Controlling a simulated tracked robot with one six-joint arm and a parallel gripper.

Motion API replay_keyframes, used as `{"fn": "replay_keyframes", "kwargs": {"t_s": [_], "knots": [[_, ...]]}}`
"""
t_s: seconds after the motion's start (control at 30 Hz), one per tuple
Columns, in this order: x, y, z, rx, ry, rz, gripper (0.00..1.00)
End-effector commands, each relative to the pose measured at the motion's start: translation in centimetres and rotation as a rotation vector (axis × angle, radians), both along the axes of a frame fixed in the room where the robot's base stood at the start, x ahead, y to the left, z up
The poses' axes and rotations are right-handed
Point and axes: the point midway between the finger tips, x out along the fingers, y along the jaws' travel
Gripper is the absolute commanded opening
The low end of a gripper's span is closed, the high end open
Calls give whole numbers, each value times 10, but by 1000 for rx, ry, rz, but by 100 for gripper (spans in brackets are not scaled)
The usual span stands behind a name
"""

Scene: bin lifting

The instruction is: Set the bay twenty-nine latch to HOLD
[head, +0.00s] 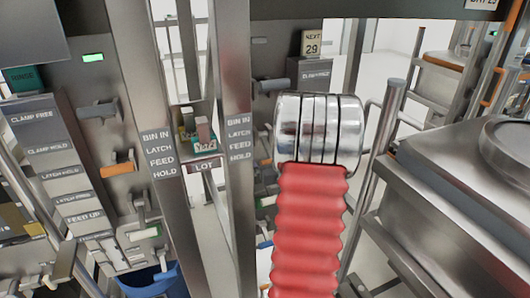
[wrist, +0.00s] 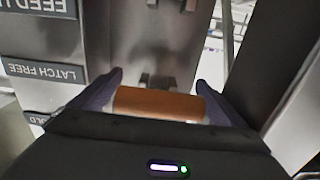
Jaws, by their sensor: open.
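In the wrist view an orange latch handle (wrist: 160,103) lies crosswise between the two dark fingers of my gripper (wrist: 162,92). The fingers are apart, one at each end of the handle; I cannot tell whether they touch it. Beside it, upside-down labels read LATCH FREE (wrist: 45,71) and, partly cut, FEED U. In the head view the sign NEXT 29 (head: 312,45) stands above a grey panel. My gripper is hidden in the head view.
Steel posts with BIN IN, LATCH, FEED, HOLD labels (head: 238,140) stand left of my arm. A neighbouring panel (head: 55,150) has its own orange handle (head: 118,165). A steel bin (head: 450,170) fills the right. A blue container (head: 155,285) sits low left.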

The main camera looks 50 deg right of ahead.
Motion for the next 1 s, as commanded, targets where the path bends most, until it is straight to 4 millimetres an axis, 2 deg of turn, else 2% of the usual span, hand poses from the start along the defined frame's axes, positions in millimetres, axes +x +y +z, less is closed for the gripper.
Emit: {"fn": "replay_keyframes", "kwargs": {"t_s": [0.13,0.4,1.0], "knots": [[7,-4,0,1,1,0,95],[7,-4,0,1,1,0,95],[8,-2,0,1,1,4,53]]}}
